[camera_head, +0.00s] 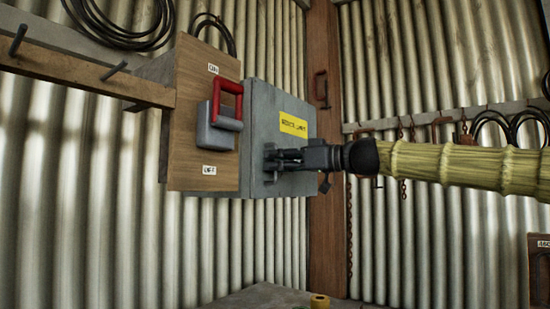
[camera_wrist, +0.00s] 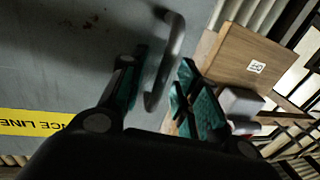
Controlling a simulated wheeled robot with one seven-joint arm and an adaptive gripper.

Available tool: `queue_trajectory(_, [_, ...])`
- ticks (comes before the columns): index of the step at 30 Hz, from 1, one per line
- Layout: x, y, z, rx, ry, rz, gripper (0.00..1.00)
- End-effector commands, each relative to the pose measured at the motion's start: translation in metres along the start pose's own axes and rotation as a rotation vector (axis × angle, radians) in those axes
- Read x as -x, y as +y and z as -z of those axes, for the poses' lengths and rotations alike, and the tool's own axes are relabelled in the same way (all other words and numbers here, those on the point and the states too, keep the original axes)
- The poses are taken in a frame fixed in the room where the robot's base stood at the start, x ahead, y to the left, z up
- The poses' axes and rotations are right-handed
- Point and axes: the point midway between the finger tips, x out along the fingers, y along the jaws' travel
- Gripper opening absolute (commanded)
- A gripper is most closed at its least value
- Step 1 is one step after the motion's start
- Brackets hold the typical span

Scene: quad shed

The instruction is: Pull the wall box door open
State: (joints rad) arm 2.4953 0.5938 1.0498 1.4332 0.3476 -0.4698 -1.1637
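The wall box door (camera_head: 257,120) is grey with a yellow label (camera_head: 293,125). It looks closed in the head view, and its grey face (camera_wrist: 70,60) fills the left of the wrist view. A curved metal handle (camera_wrist: 165,65) stands out from the door. My gripper (camera_head: 272,158) is at the lower part of the door. In the wrist view my gripper (camera_wrist: 160,85) has its teal-padded fingers apart, one on each side of the handle. A gap shows between the handle and the right finger; contact with the left finger is unclear.
A wooden board (camera_head: 205,80) beside the box carries a red-handled switch (camera_head: 226,105). A wooden rail (camera_head: 80,75) with pegs lies left. A brown post (camera_head: 325,220) stands right of the box. A bench top (camera_head: 275,298) is below.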

Motion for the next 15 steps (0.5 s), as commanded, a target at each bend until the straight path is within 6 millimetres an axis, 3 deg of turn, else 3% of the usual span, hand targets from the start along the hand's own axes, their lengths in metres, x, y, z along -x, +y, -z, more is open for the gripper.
queue_trajectory(11, [-0.0062, -0.0003, 0.0002, 0.0, 0.001, 0.0, 0.32])
queue_trajectory(12, [-0.0062, -0.0003, 0.0002, 0.0, 0.001, 0.0, 0.3])
queue_trajectory(15, [-0.0061, -0.0003, 0.0002, 0.0, 0.001, 0.0, 0.12])
